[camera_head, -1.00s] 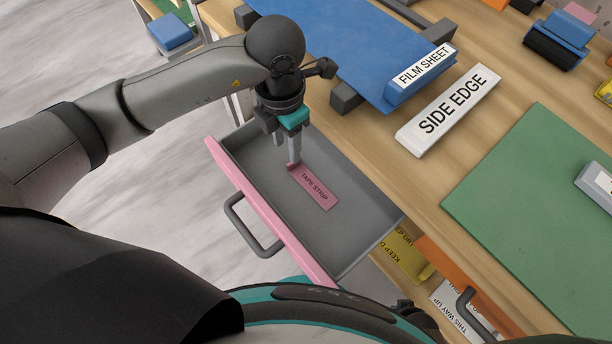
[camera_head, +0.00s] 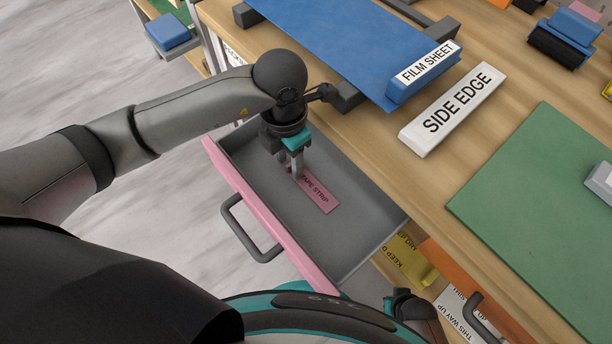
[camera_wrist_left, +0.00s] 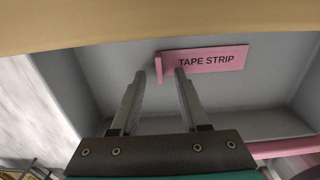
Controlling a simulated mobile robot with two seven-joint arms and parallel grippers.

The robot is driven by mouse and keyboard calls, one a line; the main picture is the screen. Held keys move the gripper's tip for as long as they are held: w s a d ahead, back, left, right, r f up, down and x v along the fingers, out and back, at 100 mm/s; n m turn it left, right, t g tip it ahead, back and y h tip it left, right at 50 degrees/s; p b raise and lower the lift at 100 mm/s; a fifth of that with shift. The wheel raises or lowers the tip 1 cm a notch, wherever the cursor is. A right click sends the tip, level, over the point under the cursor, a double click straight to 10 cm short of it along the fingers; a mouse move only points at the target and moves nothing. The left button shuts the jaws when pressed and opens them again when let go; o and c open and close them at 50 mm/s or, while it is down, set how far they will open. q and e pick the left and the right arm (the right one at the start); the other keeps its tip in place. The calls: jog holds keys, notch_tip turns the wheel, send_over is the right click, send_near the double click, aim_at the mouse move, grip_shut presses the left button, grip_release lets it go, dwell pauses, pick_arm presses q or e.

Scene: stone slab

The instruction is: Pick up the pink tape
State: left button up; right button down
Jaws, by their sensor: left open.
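The pink tape strip (camera_head: 319,194), labelled "TAPE STRIP", lies flat in an open grey drawer (camera_head: 345,248) with a pink front. My left gripper (camera_head: 296,176) is low inside the drawer at the tape's left end and partly covers that end. In the left wrist view the tape (camera_wrist_left: 210,60) has a small raised tab at its left end. The two fingers of my left gripper (camera_wrist_left: 168,76) are apart there, with their tips close to the tab. I cannot tell whether they touch it. The right gripper cannot be made out.
The wooden table edge (camera_head: 425,205) overhangs the drawer's back. On the table are a white "SIDE EDGE" block (camera_head: 452,110), a blue film sheet (camera_head: 345,40) and a green mat (camera_head: 540,200).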

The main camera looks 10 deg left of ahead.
pick_arm(q)
grip_shut()
jog(key=shift+r, duration=0.1)
dwell(0.7)
